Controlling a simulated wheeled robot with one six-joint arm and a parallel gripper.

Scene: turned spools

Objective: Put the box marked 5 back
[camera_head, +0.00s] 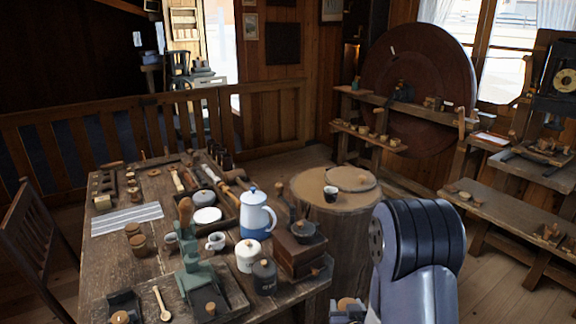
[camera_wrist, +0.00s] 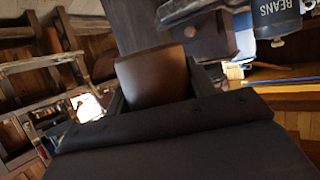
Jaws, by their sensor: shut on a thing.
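My gripper (camera_wrist: 155,88) is shut on a brown block-like thing (camera_wrist: 152,78) with a rounded upper edge, seen between the fingers in the wrist view. No number shows on it, so I cannot tell whether it is the box marked 5. In the head view my gripper (camera_head: 348,312) is low at the bottom edge, to the right of the table's front corner and mostly cut off. A small tan part shows beside it. I can make out no number 5 anywhere.
The crowded wooden table (camera_head: 100,270) is on the left. Near its right corner stand a wooden mill (camera_head: 301,255) and a dark canister (camera_head: 264,279), marked BEANS in the wrist view (camera_wrist: 277,18). Floor shows beyond.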

